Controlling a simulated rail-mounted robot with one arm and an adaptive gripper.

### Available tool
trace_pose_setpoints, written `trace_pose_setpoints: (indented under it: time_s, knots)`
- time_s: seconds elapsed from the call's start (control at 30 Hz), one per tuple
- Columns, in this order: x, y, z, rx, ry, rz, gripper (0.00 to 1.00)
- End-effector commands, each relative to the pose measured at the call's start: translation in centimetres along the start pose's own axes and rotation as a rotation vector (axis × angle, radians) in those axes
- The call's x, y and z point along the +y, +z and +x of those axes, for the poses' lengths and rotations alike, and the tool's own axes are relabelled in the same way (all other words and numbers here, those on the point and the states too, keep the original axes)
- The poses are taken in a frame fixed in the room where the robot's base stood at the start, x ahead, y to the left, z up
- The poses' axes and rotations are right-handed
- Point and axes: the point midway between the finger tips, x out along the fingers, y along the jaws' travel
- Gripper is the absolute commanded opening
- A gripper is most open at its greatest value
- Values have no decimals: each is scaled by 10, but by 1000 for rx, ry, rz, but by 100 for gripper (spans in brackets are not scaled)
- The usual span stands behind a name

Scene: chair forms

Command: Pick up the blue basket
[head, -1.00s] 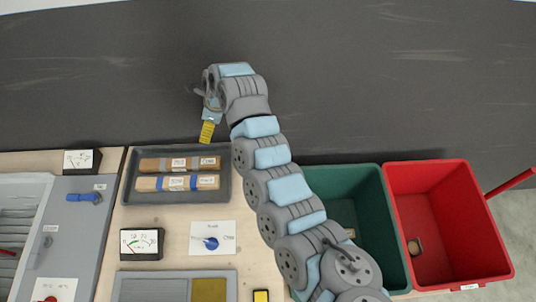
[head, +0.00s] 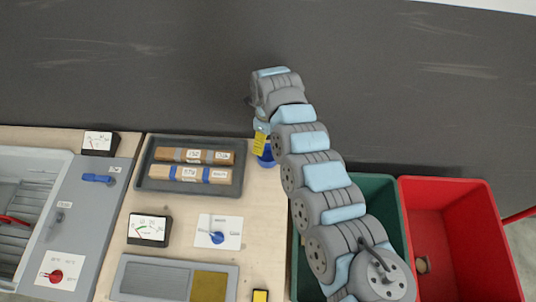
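A small round blue object (head: 267,158), which appears to be the blue basket, stands on the wooden table right of the dark tray. It is only partly visible, because my arm and gripper cover its upper and right parts. My gripper (head: 260,142) is at the far end of my arm, just above and at the left side of the blue object in the picture. A yellow striped piece shows at its tip. I cannot tell whether the gripper touches the blue object or whether its fingers are open.
A green bin (head: 385,189) and a red bin (head: 447,191) stand on the right. Gauges and a switch plate (head: 230,224) lie nearer. A dark wall (head: 150,70) rises behind.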

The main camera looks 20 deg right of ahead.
Motion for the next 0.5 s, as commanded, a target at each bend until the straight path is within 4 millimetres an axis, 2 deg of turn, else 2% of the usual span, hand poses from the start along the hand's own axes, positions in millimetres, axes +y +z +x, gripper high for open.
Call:
trace_pose_setpoints:
  time_s: [0.3,0.5]
  knots:
    - [1,1,47,0,0,-2,100]
    - [1,0,58,0,1,-2,100]
